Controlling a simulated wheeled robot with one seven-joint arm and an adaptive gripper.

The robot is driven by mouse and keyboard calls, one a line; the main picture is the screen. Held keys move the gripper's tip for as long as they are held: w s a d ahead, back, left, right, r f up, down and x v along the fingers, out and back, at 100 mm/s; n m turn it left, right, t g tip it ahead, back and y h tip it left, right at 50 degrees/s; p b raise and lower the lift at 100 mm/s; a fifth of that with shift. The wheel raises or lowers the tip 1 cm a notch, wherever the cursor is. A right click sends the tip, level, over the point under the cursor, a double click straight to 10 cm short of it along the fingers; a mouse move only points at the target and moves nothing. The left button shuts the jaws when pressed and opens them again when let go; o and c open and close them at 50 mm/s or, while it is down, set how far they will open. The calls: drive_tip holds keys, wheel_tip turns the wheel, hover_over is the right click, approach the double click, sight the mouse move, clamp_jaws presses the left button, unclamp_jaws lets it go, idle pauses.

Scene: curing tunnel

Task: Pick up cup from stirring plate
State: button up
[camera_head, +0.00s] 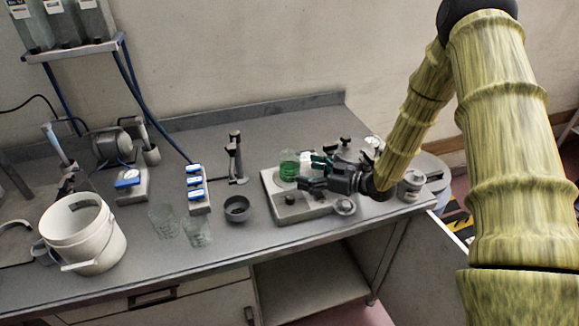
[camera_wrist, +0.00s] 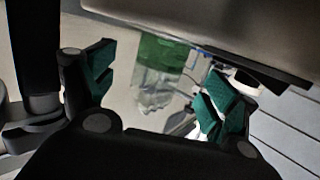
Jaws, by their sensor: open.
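A clear cup with green liquid (camera_head: 289,167) stands on the stirring plate (camera_head: 292,212) toward the right of the bench. In the wrist view the cup (camera_wrist: 160,75) shows beyond and between my fingers, its green part at the top of the picture. My gripper (camera_head: 314,172) is open, with green finger pads, just to the right of the cup. No contact between the fingers and the cup is visible. My gripper (camera_wrist: 155,88) also shows open and empty in the wrist view. Part of the stirring plate is hidden behind my gripper.
A white bucket (camera_head: 83,235), two clear glass beakers (camera_head: 163,221) and a dark bowl (camera_head: 237,209) stand to the left. A blue-and-white rack (camera_head: 197,190) and a small stand (camera_head: 236,160) are nearer the plate. A lidded jar (camera_head: 411,186) is at the right edge.

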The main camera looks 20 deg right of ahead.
sight(299, 170)
drive_tip(key=shift+w+a, duration=0.2)
drive_tip(key=shift+a, duration=0.1)
drive_tip(key=shift+p+x, duration=1.25)
drive_tip(key=shift+x, duration=1.05)
drive_tip(key=c, duration=1.2)
